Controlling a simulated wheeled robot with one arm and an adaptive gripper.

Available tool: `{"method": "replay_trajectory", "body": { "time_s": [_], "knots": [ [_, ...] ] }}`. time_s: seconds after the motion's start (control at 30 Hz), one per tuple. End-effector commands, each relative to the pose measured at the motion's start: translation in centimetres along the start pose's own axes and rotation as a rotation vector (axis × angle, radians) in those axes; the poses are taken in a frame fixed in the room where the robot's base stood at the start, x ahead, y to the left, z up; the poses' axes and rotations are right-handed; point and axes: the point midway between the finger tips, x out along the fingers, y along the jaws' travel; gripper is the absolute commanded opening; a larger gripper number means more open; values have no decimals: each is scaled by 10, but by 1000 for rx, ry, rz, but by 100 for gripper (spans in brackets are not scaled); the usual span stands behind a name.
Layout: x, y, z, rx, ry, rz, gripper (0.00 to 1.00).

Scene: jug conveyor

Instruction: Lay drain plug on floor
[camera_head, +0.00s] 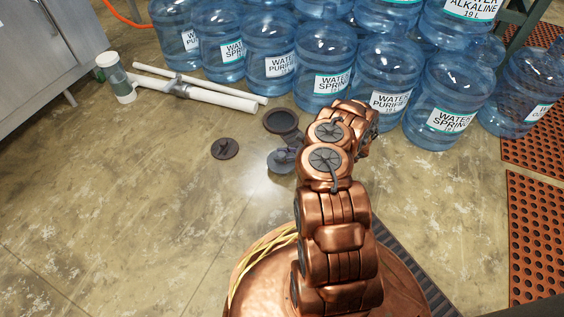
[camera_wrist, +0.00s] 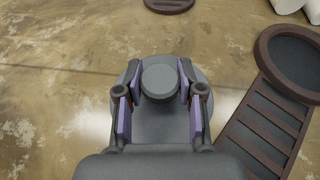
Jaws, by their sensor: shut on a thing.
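My gripper (camera_wrist: 160,108) is shut on a grey drain plug, with a finger on each side of its round knob (camera_wrist: 160,80). The plug's wide disc spreads out below the knob, over the concrete floor. In the head view the grey plug (camera_head: 280,161) shows just left of my arm. My fingers there are small and mostly hidden by the arm. I cannot tell whether the plug's underside touches the floor.
A dark, brown-rimmed round basin (camera_wrist: 292,62) with a slatted strip (camera_wrist: 268,122) lies close on the right. A dark round cover (camera_head: 225,148) lies to the left. The left floor is clear.

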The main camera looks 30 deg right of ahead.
Motion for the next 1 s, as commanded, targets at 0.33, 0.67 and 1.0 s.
{"method": "replay_trajectory", "body": {
  "time_s": [0.33,0.67,1.0],
  "knots": [
    [12,2,-29,3,0,2,0],
    [12,2,-31,3,0,1,43],
    [12,2,-31,3,0,1,62]
  ]
}}
